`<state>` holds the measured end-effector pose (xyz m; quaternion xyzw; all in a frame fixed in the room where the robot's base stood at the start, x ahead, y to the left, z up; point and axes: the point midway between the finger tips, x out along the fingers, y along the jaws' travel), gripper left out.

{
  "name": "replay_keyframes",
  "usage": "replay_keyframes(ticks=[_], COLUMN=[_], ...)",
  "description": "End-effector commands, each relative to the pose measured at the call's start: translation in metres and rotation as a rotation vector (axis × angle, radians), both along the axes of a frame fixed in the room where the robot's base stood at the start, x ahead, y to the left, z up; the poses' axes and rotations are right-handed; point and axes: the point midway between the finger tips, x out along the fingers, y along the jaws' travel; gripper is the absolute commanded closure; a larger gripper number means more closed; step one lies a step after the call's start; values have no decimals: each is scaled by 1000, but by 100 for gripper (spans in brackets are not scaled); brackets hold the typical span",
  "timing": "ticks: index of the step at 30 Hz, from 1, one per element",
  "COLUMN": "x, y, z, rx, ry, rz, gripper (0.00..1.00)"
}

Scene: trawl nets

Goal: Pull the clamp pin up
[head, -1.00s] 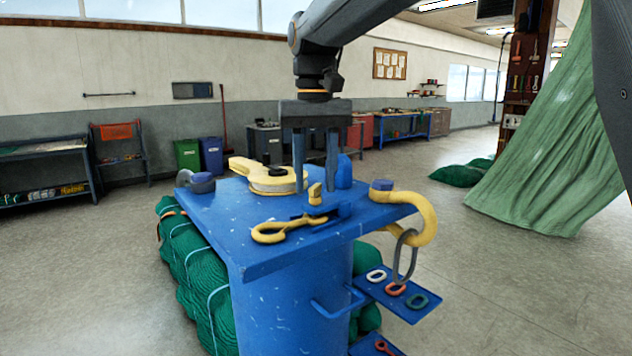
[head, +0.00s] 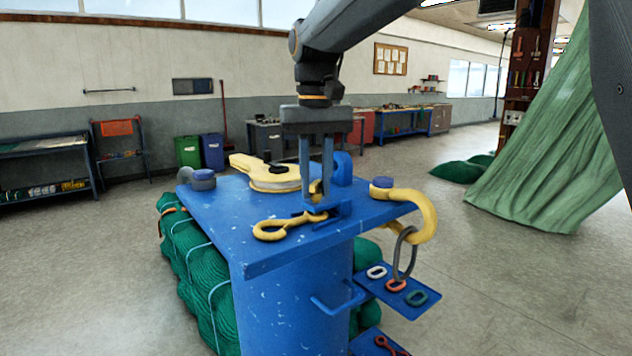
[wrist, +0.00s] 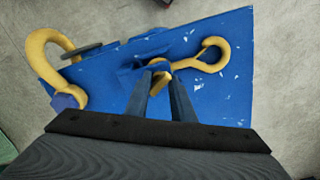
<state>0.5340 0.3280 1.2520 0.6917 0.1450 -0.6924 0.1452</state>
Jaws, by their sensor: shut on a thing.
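The clamp pin (head: 316,187) is a small yellow piece at the blue clamp (head: 335,213) near the right edge of the blue table (head: 225,225). My gripper (head: 316,198) points down with its two fingers shut on the pin, one on each side. The wrist view shows the yellow pin (wrist: 158,64) between the fingertips (wrist: 160,76). The fingers partly hide the pin and clamp, and I cannot tell whether the pin is raised. A yellow eye hook (head: 272,231) lies with its shank at the clamp.
A large yellow hook (head: 428,215) with a grey ring (head: 404,255) overhangs the table's right edge. A small blue shelf (head: 408,303) with several links sits below. The table's left front is clear.

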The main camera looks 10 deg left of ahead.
Motion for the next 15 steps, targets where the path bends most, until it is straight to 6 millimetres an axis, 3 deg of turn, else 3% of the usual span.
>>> replay_keyframes(ticks=[9, 15], x=[0, 1], y=[-1, 0], z=[32, 34], rx=[0, 1], ry=[-3, -6], rz=[2, 2], gripper=[100, 100])
